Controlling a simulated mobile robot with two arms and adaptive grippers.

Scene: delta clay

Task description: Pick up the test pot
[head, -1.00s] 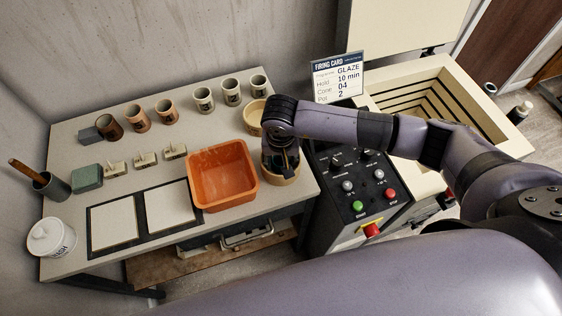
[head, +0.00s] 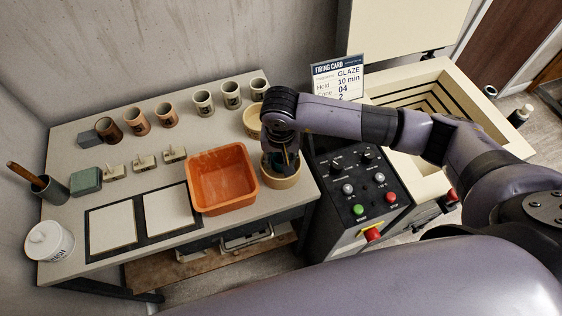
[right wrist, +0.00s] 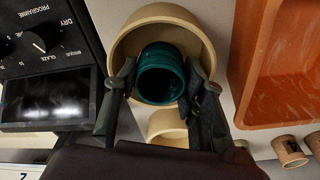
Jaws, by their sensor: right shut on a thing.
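The test pot (right wrist: 161,74) is a small dark green, glossy cup seen mouth-on in the right wrist view. My right gripper (right wrist: 160,90) is shut on it, one dark finger against each side. A round tan bowl (right wrist: 127,42) surrounds the pot; I cannot tell whether the pot touches its floor. In the head view my right gripper (head: 282,160) points down into the tan bowl (head: 287,183) at the table's right end, and hides most of the pot. My left gripper is not in view.
An orange tub (head: 222,203) stands just left of the bowl, and a second tan bowl (head: 252,121) behind it. The control panel (head: 358,185) and open kiln (head: 455,85) are to the right. Several cups (head: 164,113) line the table's back.

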